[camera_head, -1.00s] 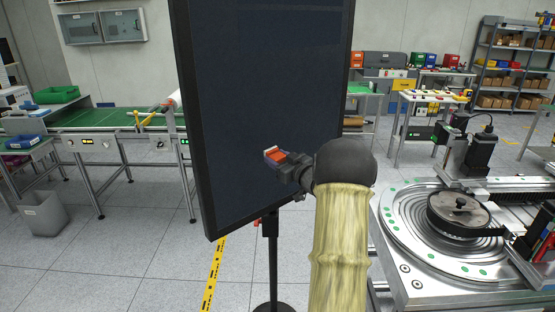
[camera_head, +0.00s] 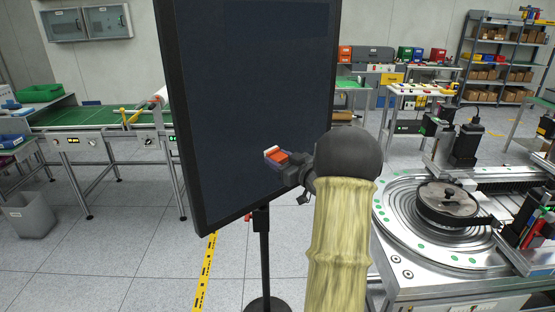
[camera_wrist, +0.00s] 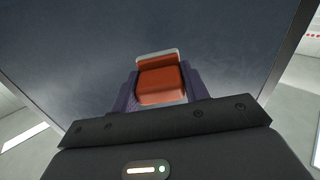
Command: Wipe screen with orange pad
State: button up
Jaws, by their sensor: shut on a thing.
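The screen (camera_head: 250,100) is a tall dark panel with a black frame on a black stand, slightly turned in the head view. Its dark face with faint cloudy smudges fills most of the wrist view (camera_wrist: 80,50). The orange pad (camera_head: 273,156) is a small block with a pale front edge. My gripper (camera_head: 284,160) is shut on the orange pad, which also shows between the fingers in the wrist view (camera_wrist: 161,84). The pad is in front of the lower part of the screen, its pale edge toward the face. I cannot tell whether it touches.
A machine with a round metal turntable (camera_head: 470,247) stands close on the right. A green-topped conveyor (camera_head: 80,117) and a grey bin (camera_head: 28,215) are at left. Shelves (camera_head: 500,65) and workbenches are behind. Yellow-black tape (camera_head: 205,270) marks the open tiled floor.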

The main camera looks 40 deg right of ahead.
aim_at(284, 161)
jog(key=shift+s+d, duration=0.15)
jog(key=shift+s, duration=1.4)
jog(key=w+a+f+n+y, duration=0.1)
jog(key=w+a+f, duration=0.1)
jog(key=a+f, duration=0.6)
jog(key=w+a+f+y, duration=0.1)
jog(key=w+a+f, duration=0.1)
jog(key=a+f, duration=0.6)
jog(key=s+a+f+m+h, duration=0.1)
jog(key=s+a+f+h, duration=0.1)
jog(key=a+f, duration=0.6)
jog(key=s+a+f+m+h, duration=0.1)
jog(key=s+a+f, duration=0.4)
jog(key=a+f, duration=0.3)
notch_tip(284, 161, down, 2)
jog(key=shift+a+f+h, duration=0.2)
jog(key=shift+a+h, duration=0.05)
jog(key=shift+h, duration=0.15)
